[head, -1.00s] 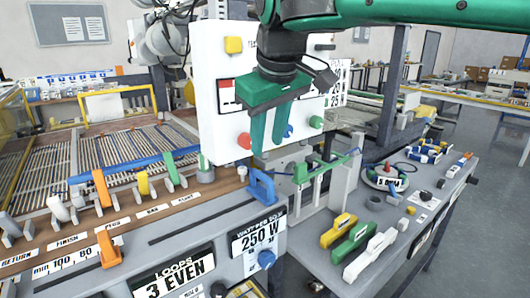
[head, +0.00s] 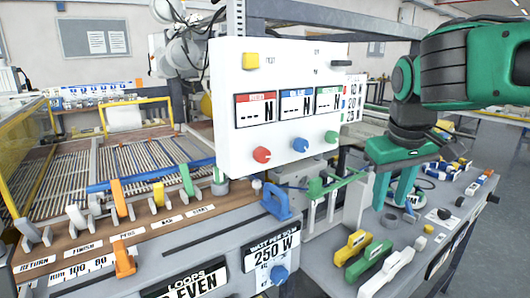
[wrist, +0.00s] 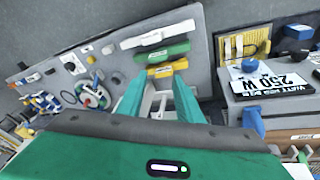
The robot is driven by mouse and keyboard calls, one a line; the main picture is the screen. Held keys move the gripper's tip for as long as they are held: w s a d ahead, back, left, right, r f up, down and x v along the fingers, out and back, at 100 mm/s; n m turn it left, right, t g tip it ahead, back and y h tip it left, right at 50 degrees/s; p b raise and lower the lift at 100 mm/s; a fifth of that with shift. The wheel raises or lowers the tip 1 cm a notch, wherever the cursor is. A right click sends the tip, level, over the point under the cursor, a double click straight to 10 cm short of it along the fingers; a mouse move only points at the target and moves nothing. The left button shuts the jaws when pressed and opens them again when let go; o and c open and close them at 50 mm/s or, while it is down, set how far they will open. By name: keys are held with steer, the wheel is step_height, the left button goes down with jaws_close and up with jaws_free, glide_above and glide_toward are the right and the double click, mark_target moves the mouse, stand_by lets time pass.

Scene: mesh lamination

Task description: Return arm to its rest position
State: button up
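My gripper (head: 394,192) is green with two long fingers. In the head view it hangs at the right, fingers pointing down, above the grey bench and beside the white panel (head: 280,105). In the wrist view its fingers (wrist: 160,95) are apart, with nothing held between them. My green arm comes in from the upper right of the head view. The part of the bench behind my gripper is partly hidden.
Yellow, green and white handled blocks (head: 385,273) lie on the right bench. A white stand (head: 345,200) with a green clamp stands left of my gripper. A blue handle (head: 275,200) stands on the front box. Grey floor shows at far right.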

steer(key=s+d+f+m+g, duration=0.1)
steer(key=s+d+f+m, duration=0.3)
steer(key=s+d+f, duration=0.3)
steer(key=s+d+f+m+g+y, duration=0.1)
steer(key=s+d+f+m, duration=0.3)
steer(key=s, duration=0.9)
steer(key=d+f+g, duration=0.1)
steer(key=d+f, duration=0.2)
steer(key=f, duration=0.1)
steer(key=shift+s+d+y, duration=0.15)
steer(key=shift+s+y, duration=0.15)
steer(key=shift+s, duration=0.05)
steer(key=shift+w+f, duration=0.3)
steer(key=shift+w, duration=0.3)
steer(key=shift+c, duration=0.4)
